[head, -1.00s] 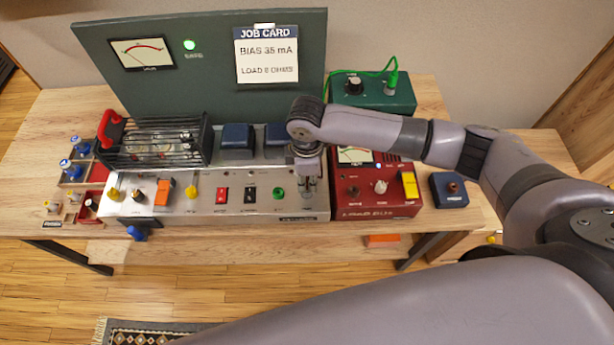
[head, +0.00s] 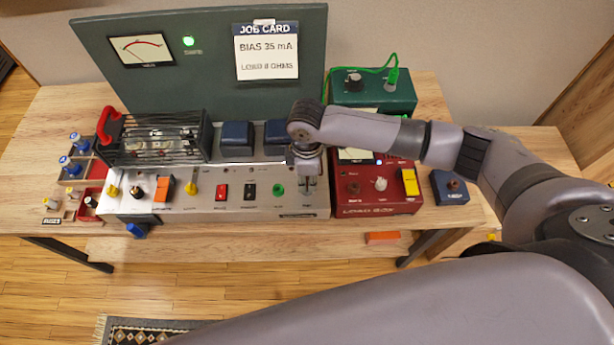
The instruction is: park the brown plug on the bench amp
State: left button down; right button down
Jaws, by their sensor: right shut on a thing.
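The bench amp (head: 232,206) is the long silver chassis on the table, with a row of knobs and switches on its sloping front. My right gripper (head: 309,188) points down at the right end of this front, just right of the green jack (head: 277,190). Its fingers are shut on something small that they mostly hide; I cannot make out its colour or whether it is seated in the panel. A brown knob-like piece (head: 453,184) sits on the small blue box (head: 448,195) at the right; I cannot tell whether it is a plug. My left gripper is not in view.
The red load box (head: 375,207) stands close beside the amp's right end. A green box (head: 385,96) with a green cable is behind it. A compartment tray (head: 82,205) with small knobs and blue-topped parts is at the left. An orange block (head: 383,237) lies near the front edge.

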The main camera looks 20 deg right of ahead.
jog(key=shift+f, duration=0.2)
jog(key=c, duration=1.4)
grip_release()
jog(key=shift+r, duration=0.1)
notch_tip(320, 180, up, 12)
jog(key=shift+f, duration=0.1)
